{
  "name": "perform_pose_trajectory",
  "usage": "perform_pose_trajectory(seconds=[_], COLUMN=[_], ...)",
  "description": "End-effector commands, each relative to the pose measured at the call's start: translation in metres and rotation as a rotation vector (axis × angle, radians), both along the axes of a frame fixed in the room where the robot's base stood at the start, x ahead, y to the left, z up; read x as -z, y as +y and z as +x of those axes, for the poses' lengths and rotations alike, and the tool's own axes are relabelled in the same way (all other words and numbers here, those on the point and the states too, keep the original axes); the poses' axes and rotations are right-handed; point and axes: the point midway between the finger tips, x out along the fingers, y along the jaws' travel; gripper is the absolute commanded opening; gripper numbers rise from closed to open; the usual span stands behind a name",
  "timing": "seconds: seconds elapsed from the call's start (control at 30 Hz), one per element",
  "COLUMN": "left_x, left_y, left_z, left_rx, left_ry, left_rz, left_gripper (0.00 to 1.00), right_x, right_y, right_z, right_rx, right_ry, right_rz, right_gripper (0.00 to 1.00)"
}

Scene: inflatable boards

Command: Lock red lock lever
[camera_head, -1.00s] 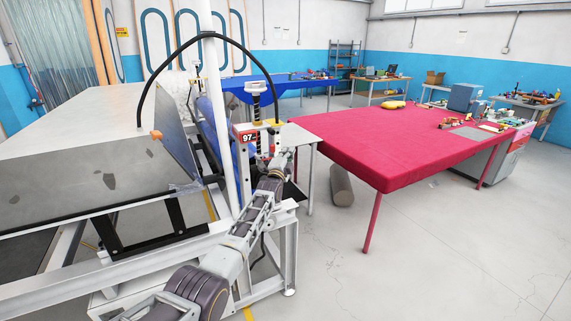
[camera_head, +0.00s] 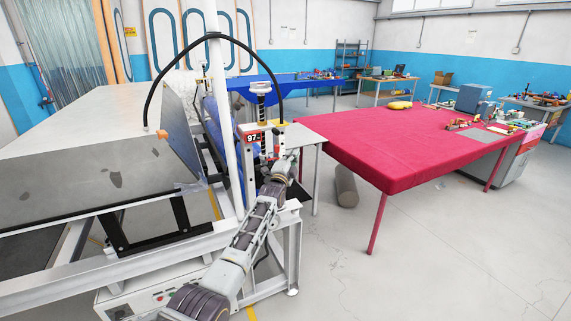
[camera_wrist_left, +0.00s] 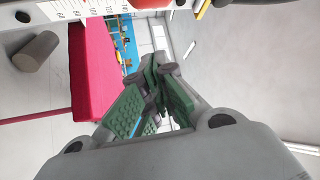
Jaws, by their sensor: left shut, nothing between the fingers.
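The red lock lever cannot be picked out with certainty. My left gripper (camera_head: 284,163) is by the device's right side, small and partly unclear. In the left wrist view its green-padded fingers (camera_wrist_left: 157,78) are together with nothing between them. My right gripper is out of view.
A white frame machine (camera_head: 285,245) with a large grey box (camera_head: 70,185) stands at left. A black hose (camera_head: 213,36) arches over the device. A crimson-covered table (camera_head: 390,150) stands at right. A grey roll (camera_head: 346,187) lies beneath it. The right floor is clear.

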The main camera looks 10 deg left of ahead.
Motion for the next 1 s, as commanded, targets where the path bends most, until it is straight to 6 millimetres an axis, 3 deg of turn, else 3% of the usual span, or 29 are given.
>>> perform_pose_trajectory(seconds=[1.0], left_x=[0.000], left_y=[0.010], left_z=[-0.058], left_rx=[0.001], left_ry=[-0.001], left_rz=[0.000], left_gripper=[0.00], right_x=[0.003], right_y=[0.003], right_z=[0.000], right_rx=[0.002], right_ry=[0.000], right_rz=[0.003], right_gripper=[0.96])
